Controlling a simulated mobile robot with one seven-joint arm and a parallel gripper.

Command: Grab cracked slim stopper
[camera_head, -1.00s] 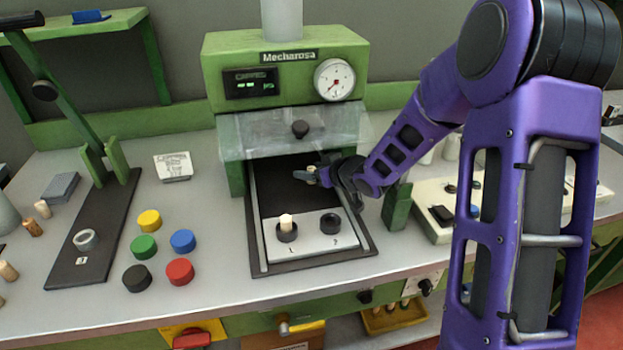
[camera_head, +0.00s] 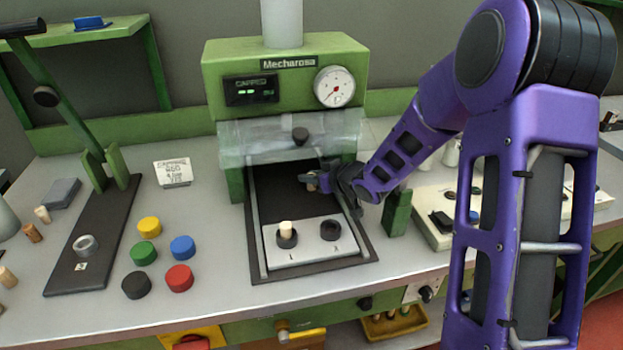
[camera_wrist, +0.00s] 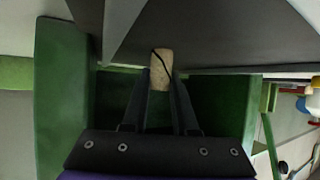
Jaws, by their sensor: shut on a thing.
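My gripper (camera_head: 318,182) is at the end of the purple arm, in front of the green Mecharosa press and above its dark bed. In the wrist view my gripper (camera_wrist: 161,88) is shut on a slim tan cork stopper (camera_wrist: 162,62). A dark crack line runs across the stopper's upper part. The stopper also shows, small, at the fingertips in the head view (camera_head: 310,181). Its lower part is hidden between the fingers. Another pale stopper (camera_head: 286,228) stands upright in the left hole of the white two-hole plate (camera_head: 305,258). The right hole (camera_head: 331,230) is empty.
The green press (camera_head: 285,60) has a clear shield (camera_head: 265,138) close behind my gripper. A green block (camera_head: 397,213) stands right of the bed. Coloured caps (camera_head: 182,247) and a lever stand (camera_head: 65,270) are at left. Loose stoppers (camera_head: 33,233) lie at the far left.

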